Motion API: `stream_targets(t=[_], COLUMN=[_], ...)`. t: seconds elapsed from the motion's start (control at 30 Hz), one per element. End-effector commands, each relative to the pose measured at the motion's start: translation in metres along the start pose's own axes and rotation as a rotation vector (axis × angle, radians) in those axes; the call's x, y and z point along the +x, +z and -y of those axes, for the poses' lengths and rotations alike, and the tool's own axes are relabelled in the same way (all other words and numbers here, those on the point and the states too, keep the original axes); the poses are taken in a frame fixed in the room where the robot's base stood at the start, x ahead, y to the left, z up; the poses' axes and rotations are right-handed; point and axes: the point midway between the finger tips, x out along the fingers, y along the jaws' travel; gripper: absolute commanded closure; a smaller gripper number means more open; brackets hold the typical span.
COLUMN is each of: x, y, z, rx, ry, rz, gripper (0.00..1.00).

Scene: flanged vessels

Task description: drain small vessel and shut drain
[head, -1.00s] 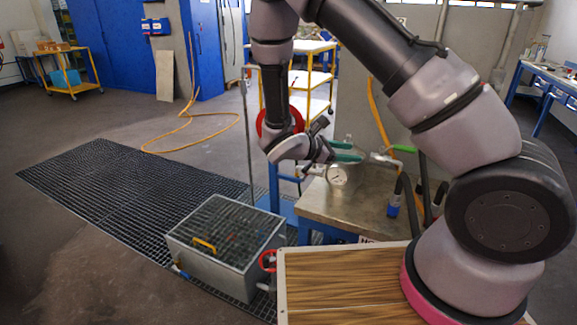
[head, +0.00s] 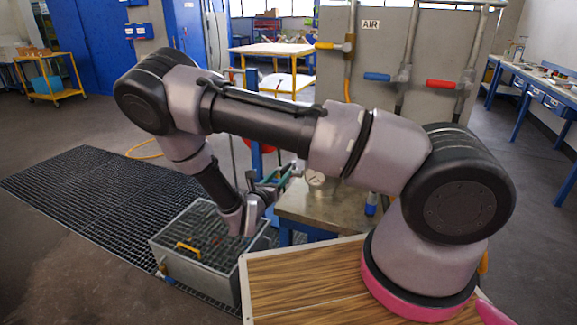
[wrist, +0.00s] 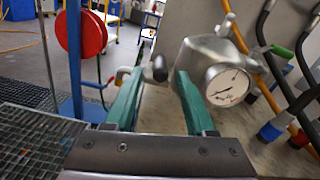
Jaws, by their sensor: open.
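The small vessel (wrist: 200,55) is a bare metal body on the bench, with a round dial gauge (wrist: 227,86) on its front. In the head view the gauge (head: 315,178) shows just right of my gripper (head: 284,180). A short fitting with a black end (wrist: 157,69), perhaps the drain handle, stands out left of the vessel. In the wrist view my gripper (wrist: 159,75) is open, its green fingers on either side of this black end. I cannot tell whether they touch it. The drain's own position is unclear.
A metal box with a grated top and yellow handle (head: 187,248) stands on the floor below my wrist. A red reel (wrist: 80,34) is left of the bench (head: 300,208). Yellow, blue (head: 377,77) and red (head: 440,84) valve handles are on the wall panel.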

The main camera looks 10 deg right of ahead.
Motion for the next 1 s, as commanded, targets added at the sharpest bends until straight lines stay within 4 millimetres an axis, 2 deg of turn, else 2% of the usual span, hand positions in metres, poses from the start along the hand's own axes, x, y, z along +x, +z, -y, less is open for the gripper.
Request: stream_targets(t=[0.2,0.4,0.57,0.8,0.83,0.97,1.0], x=[0.044,0.071,0.079,0.080,0.080,0.080,0.080], y=[0.000,0.000,0.000,0.000,0.000,0.000,0.000], z=[0.001,0.001,0.000,0.000,0.000,0.000,0.000], rx=[0.002,0.003,0.002,0.002,0.002,0.002,0.002], ry=[-0.004,-0.003,-0.002,-0.001,-0.001,-0.001,-0.001], rz=[-0.001,0.000,-0.001,-0.001,-0.001,-0.001,-0.001], gripper=[0.44,0.44,0.44,0.44,0.48,0.98,1.00])
